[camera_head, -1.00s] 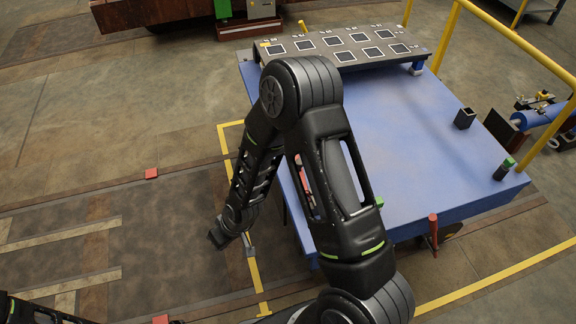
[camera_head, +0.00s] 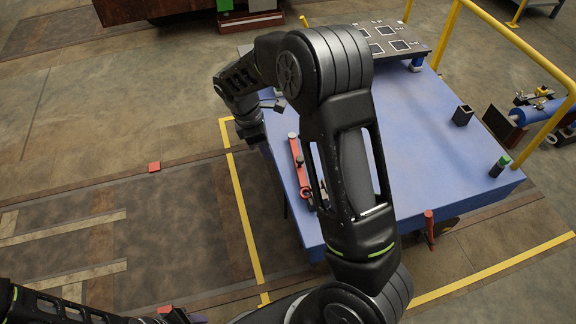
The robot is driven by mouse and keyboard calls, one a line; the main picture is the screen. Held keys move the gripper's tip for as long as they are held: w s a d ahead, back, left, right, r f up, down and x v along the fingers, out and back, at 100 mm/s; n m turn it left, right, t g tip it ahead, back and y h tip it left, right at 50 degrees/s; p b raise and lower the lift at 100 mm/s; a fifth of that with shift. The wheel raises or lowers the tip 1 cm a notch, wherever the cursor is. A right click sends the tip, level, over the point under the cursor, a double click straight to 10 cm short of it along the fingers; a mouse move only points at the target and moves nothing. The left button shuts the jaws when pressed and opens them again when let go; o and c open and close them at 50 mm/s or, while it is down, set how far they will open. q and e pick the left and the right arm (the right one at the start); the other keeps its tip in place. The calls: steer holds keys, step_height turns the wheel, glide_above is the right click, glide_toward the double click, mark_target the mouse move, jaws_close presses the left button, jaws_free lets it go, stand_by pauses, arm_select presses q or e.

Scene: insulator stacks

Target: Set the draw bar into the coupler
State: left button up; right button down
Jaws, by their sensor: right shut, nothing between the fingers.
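A red bar with grey end fittings (camera_head: 299,164) lies along the left edge of the blue table; it may be the draw bar, and my right arm hides part of the area beside it. I cannot pick out the coupler for certain. My right gripper (camera_head: 264,146) is shut and empty, pointing down at the table's left edge, left of the red bar and apart from it. Its fingertips are small and hard to make out. My left arm enters at the bottom left corner; its gripper is not visible.
A dark panel with white-outlined squares (camera_head: 405,45) spans the back. A yellow railing (camera_head: 520,55) stands at right.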

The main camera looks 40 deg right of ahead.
mark_target(299, 173)
steer(key=d+f, duration=0.1)
steer(key=f, duration=0.2)
steer(key=s+d+f+b, duration=0.1)
steer(key=d+f, duration=0.1)
steer(key=f, duration=0.1)
steer(key=s+d+f, duration=0.1)
steer(key=d+f, duration=0.1)
steer(key=f, duration=0.1)
steer(key=shift+s+f+b, duration=0.2)
steer(key=shift+f+b, duration=0.1)
steer(key=shift+f, duration=0.05)
steer(key=shift+s+d, duration=0.2)
steer(key=shift+d, duration=0.15)
steer(key=shift+s+d+r+n+p, duration=0.15)
steer(key=shift+s+d+n+p, duration=0.45)
steer(key=shift+d+n, duration=0.15)
steer(key=shift+d, duration=0.15)
